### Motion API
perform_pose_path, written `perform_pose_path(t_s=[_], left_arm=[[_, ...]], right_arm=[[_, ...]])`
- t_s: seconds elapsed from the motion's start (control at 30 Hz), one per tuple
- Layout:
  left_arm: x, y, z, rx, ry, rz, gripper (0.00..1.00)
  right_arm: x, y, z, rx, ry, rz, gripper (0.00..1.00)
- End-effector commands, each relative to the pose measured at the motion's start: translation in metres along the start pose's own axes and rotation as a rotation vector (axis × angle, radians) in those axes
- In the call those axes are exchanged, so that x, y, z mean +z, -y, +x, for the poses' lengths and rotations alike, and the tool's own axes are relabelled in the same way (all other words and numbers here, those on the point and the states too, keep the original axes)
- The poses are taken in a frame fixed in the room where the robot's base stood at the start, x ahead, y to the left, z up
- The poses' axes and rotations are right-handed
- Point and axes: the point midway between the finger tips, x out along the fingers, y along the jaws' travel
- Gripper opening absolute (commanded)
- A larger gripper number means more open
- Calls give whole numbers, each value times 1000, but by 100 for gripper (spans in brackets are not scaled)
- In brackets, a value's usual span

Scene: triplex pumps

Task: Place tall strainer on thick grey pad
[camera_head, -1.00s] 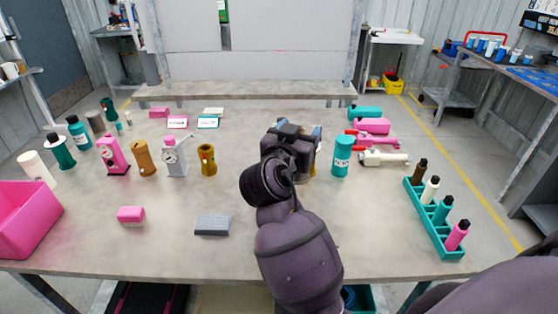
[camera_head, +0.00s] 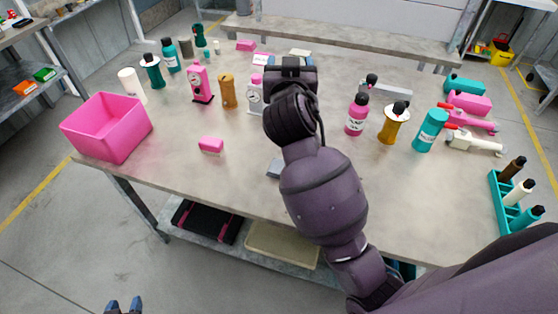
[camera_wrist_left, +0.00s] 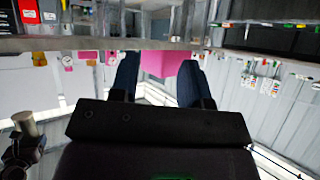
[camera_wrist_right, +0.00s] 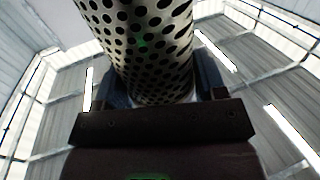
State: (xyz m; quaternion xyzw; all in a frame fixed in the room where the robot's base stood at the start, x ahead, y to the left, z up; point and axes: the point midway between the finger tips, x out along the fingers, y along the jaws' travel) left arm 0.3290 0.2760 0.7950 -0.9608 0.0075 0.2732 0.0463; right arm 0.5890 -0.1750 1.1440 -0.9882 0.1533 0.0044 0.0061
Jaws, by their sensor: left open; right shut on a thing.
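The tall strainer (camera_wrist_right: 145,45), a perforated metal cylinder, stands between the fingers of my right gripper (camera_wrist_right: 152,84) in the right wrist view. That gripper is shut on it. In the head view my right arm hides the strainer and the fingertips. The thick grey pad (camera_head: 274,168) lies on the table just left of my right forearm, which covers part of it. My left gripper (camera_head: 125,304) shows at the bottom left edge of the head view, off the table's front. It is open and empty in the left wrist view (camera_wrist_left: 158,78).
A pink block (camera_head: 211,145) lies left of the pad, and a pink bin (camera_head: 106,127) stands at the table's left end. A pink bottle (camera_head: 356,115), a yellow-brown object (camera_head: 393,122) and a teal bottle (camera_head: 430,130) stand to the right. The table front around the pink block is clear.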

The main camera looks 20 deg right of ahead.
Motion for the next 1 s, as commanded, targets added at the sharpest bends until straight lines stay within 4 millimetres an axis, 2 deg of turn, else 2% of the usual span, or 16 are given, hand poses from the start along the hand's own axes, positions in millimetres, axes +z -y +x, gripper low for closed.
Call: perform_pose_path(t_s=[0.17, 0.4, 0.73, 0.9, 1.0], left_arm=[[10, 0, 0, -1, 16, -1, 43], [29, -1, -1, -3, 41, -3, 43], [40, -3, 8, 1, 45, -1, 43], [42, -3, 10, 2, 45, -1, 43], [42, -4, 11, 2, 43, 0, 43]], right_arm=[[14, 5, 0, -30, -6, -14, 26], [65, 4, 1, -29, -4, -17, 26], [134, 3, 1, -29, -5, -17, 26], [154, 3, 2, -28, -8, -15, 26], [158, 3, 2, -28, -9, -14, 26]])
